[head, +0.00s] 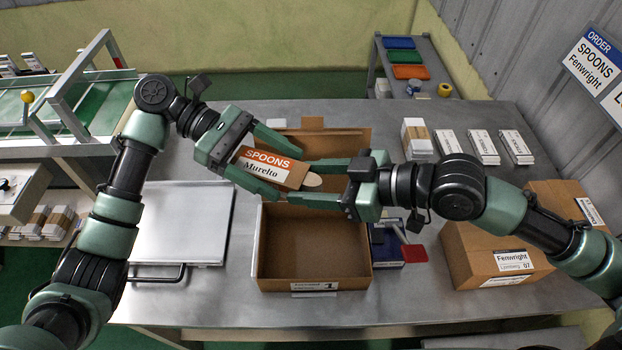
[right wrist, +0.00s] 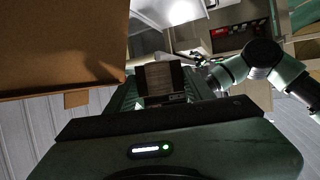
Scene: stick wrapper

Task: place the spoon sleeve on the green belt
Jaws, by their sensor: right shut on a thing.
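The spoon sleeve (head: 268,168), orange and white with "SPOONS Murelto" on it, is held in the air above the open carton. A pale spoon end shows at its right end. My left gripper (head: 272,168) has its fingers along both long sides of the sleeve; whether they press on it is unclear. My right gripper (head: 298,182) is shut on the sleeve's right end. In the right wrist view a brown block with a dark band (right wrist: 165,80), seemingly the sleeve, sits between the fingers. The green belt (head: 105,122) runs along the far left of the head view.
The open carton (head: 315,283) stands on the steel table below the grippers. A flat metal plate (head: 180,225) lies left of it. A Fenwright box (head: 490,262) stands at right, and white packs (head: 482,146) lie behind. A grey frame (head: 75,75) rises over the belt.

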